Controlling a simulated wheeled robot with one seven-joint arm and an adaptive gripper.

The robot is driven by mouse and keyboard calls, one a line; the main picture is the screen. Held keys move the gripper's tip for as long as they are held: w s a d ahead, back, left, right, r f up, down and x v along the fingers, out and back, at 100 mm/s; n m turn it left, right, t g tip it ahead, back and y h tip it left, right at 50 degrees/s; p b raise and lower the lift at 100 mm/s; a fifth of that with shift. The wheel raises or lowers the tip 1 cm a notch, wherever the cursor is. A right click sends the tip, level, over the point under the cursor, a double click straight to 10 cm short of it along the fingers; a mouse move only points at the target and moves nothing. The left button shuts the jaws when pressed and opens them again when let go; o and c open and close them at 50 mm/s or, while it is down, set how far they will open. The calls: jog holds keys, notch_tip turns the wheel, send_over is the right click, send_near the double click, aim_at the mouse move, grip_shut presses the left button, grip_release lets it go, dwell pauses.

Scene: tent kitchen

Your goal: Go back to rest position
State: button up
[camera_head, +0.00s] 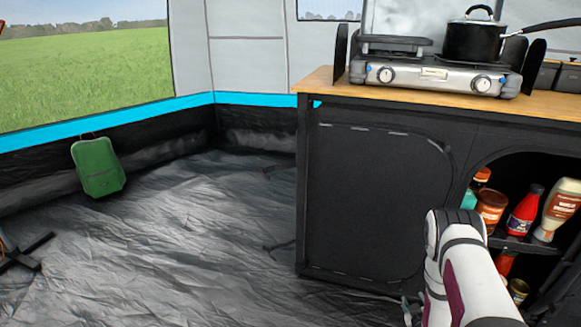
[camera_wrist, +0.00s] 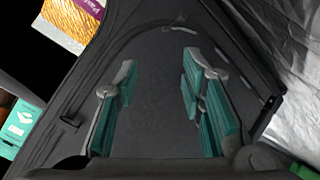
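My gripper (camera_wrist: 159,82) shows in the wrist view with its two teal-padded fingers spread wide and nothing between them. It faces the dark fabric front of the kitchen cabinet (camera_wrist: 160,120). In the head view my white arm rises at the lower right, in front of the cabinet (camera_head: 375,200) and its open shelf. Only a small part of the gripper (camera_head: 412,308) shows there, low at the bottom edge; the rest is hidden by the arm.
The open shelf holds a red bottle (camera_head: 524,212), a tilted sauce bottle (camera_head: 560,208) and jars. A stove (camera_head: 435,75) with a black pot (camera_head: 474,40) stands on the wooden top (camera_head: 400,92). The grey floor (camera_head: 190,250) at left is mostly clear, with a green bag (camera_head: 98,167) by the wall.

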jog(key=w+r+m+g, duration=0.1)
jog(key=w+r, duration=0.5)
jog(key=r, duration=0.4)
jog(key=s+a+r+m+g+y, duration=0.1)
jog(key=a+r+g, duration=0.15)
jog(key=r, duration=0.65)
jog(key=s+a+r+m+g, duration=0.1)
jog(key=a+r, duration=0.3)
jog(key=r, duration=0.5)
jog(key=s+a+r+m+g+y, duration=0.1)
jog(key=s+a+r, duration=0.3)
jog(key=s+r, duration=0.3)
jog(key=s+a+r+g+y, duration=0.1)
jog(key=s+a+r+g, duration=0.1)
jog(key=s+a+r, duration=0.5)
jog(key=s+a+r+g, duration=0.1)
jog(key=s+r, duration=0.2)
jog(key=s, duration=0.8)
jog(key=s+a+r+m+g, duration=0.15)
jog(key=s+r, duration=0.25)
jog(key=s, duration=0.7)
jog(key=s+a+r+g, duration=0.2)
jog(key=s+r, duration=0.1)
jog(key=s, duration=0.8)
notch_tip(320, 180, up, 39)
jog(key=t+p, duration=0.4)
jog(key=p, duration=3.3)
jog(key=shift+w+d+n+y, duration=0.15)
jog(key=shift+w+n+y, duration=0.05)
jog(key=shift+n+y, duration=0.15)
